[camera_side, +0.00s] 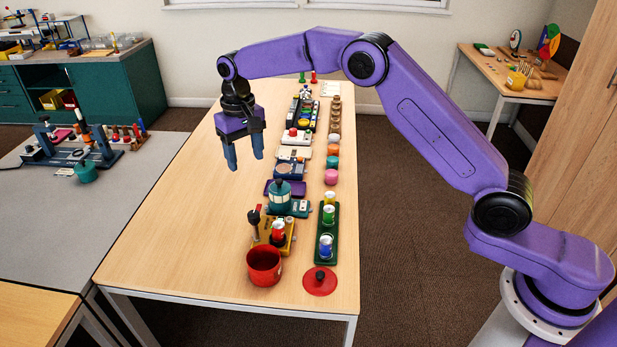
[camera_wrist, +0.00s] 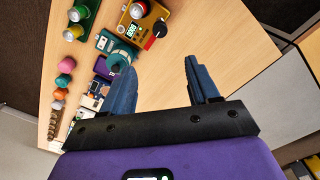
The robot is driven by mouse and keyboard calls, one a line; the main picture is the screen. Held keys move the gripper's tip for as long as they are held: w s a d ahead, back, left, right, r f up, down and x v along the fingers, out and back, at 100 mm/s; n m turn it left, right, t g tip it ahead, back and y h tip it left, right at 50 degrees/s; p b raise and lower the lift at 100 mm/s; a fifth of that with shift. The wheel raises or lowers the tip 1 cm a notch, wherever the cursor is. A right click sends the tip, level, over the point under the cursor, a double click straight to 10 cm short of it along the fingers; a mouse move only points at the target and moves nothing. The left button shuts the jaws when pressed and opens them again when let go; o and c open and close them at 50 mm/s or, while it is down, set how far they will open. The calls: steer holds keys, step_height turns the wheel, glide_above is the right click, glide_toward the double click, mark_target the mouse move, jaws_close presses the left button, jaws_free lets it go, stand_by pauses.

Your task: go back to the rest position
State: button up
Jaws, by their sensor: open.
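My gripper (camera_side: 244,160) hangs above the wooden table, with its two blue fingers pointing down and apart. It is open, and nothing shows between the fingers. In the side view it is left of the row of objects and clear of them. In the wrist view my gripper (camera_wrist: 164,88) shows its fingers spread over bare table. There the left finger partly covers the teal pot. My purple arm reaches over the table from the right.
The table (camera_side: 185,215) is bare on its left. A red pot (camera_side: 264,266), red lid (camera_side: 320,281), teal pot (camera_side: 280,194), green tray with cans (camera_side: 336,225) and several coloured pieces line its right half. A grey table (camera_side: 50,235) with a blue device stands at the left.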

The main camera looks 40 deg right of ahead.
steer(key=s+d+r+n, duration=0.1)
steer(key=s+r+n, duration=0.2)
steer(key=s, duration=0.8)
steer(key=s+d+r+n, duration=0.1)
steer(key=s+r+n, duration=0.2)
steer(key=s, duration=0.8)
steer(key=s+d+f+n, duration=0.1)
steer(key=s+d+n, duration=0.2)
steer(key=s+d, duration=0.4)
steer(key=s+d+f+n, duration=0.1)
steer(key=s+d+n, duration=0.2)
steer(key=s+d, duration=0.4)
steer(key=s, duration=0.7)
steer(key=shift+s+f, duration=0.3)
steer(key=shift+s, duration=0.05)
